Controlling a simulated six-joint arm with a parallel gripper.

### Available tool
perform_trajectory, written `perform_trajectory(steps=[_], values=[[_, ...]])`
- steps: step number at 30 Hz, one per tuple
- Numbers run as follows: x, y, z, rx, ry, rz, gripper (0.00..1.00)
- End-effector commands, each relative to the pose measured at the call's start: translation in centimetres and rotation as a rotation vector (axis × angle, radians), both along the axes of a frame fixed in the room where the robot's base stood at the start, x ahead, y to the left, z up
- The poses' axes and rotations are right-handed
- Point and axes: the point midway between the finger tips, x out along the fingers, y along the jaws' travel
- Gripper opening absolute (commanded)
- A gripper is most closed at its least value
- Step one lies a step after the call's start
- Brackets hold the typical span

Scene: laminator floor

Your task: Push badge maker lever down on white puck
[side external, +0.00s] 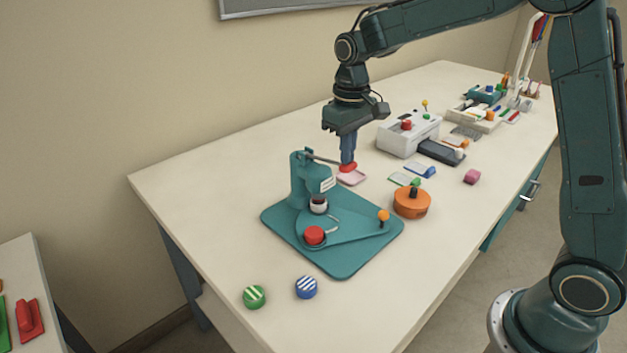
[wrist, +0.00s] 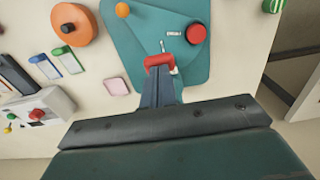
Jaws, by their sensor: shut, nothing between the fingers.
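The teal badge maker (side external: 350,258) stands on the table, its upright (side external: 303,178) at the back left of its base. Its lever (side external: 322,160) sticks out to the right from the top of the upright and ends in a red handle (side external: 347,167). The handle also shows in the wrist view (wrist: 159,61). My gripper (side external: 348,160) is shut and empty, pointing down with its tips at the red handle, seemingly touching its top. A white puck (side external: 318,209) sits below the dark press head, partly hidden. A red puck (side external: 314,235) sits at the front of the base.
An orange knob (side external: 383,215) stands on the base's right side. An orange round tool (side external: 412,203) and a pink pad (side external: 351,178) are close by. A green striped puck (side external: 254,296) and a blue striped puck (side external: 306,287) lie in front. A white laminator (side external: 408,134) stands behind.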

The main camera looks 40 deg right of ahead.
Motion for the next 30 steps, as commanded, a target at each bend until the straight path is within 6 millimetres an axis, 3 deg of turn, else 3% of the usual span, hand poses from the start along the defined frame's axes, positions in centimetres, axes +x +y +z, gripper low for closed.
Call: perform_trajectory(steps=[30], values=[[0.0, 0.0, -3.7, 0.0, 0.002, 0.0, 0.0]])
